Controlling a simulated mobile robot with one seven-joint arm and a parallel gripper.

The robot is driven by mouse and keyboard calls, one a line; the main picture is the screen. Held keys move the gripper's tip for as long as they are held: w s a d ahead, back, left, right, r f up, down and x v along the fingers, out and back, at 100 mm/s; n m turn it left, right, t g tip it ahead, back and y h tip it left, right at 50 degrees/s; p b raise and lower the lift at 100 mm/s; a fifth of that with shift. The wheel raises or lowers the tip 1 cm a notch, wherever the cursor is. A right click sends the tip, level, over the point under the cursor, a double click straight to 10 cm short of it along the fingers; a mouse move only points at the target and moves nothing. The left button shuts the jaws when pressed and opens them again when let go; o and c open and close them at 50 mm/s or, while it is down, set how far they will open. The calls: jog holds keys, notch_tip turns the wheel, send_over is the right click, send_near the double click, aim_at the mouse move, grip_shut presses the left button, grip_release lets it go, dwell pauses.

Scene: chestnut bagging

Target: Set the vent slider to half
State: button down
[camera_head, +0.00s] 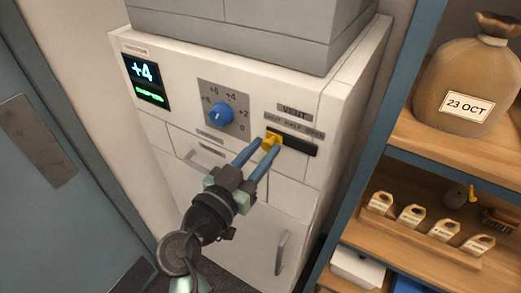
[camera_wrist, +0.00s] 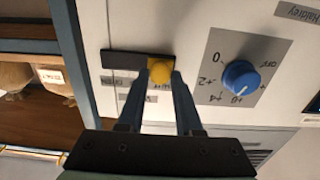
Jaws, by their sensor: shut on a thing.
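The vent slider's yellow knob (camera_head: 272,138) sits at the left end of its dark slot (camera_head: 299,147), under the SHUT label, on the white cabinet's front. The label strip (camera_head: 292,128) above the slot reads SHUT, HALF and a third word too blurred to read. The dark slot is bare to the right of the knob. My gripper (camera_head: 270,145) is shut on the knob, one blue finger on each side. In the wrist view the picture is turned over: the knob (camera_wrist: 160,72) is between the fingertips, and the bare slot (camera_wrist: 122,60) runs left.
A blue dial (camera_head: 221,113) is left of the slider, and a display (camera_head: 146,79) reading +4 is further left. Cabinet handles (camera_head: 282,252) stick out below. Wooden shelves at right hold a sack (camera_head: 466,75) tagged 23 OCT and several small tagged items.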

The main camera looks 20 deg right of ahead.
jog(key=shift+s+d+f+b, duration=0.15)
jog(key=shift+s+d+b, duration=0.3)
jog(key=shift+s+d, duration=0.45)
jog(key=shift+s, duration=0.3)
jog(key=c, duration=0.6)
grip_release()
jog(key=b+v, duration=0.5)
jog(key=v, duration=0.8)
jog(key=shift+b, duration=0.35)
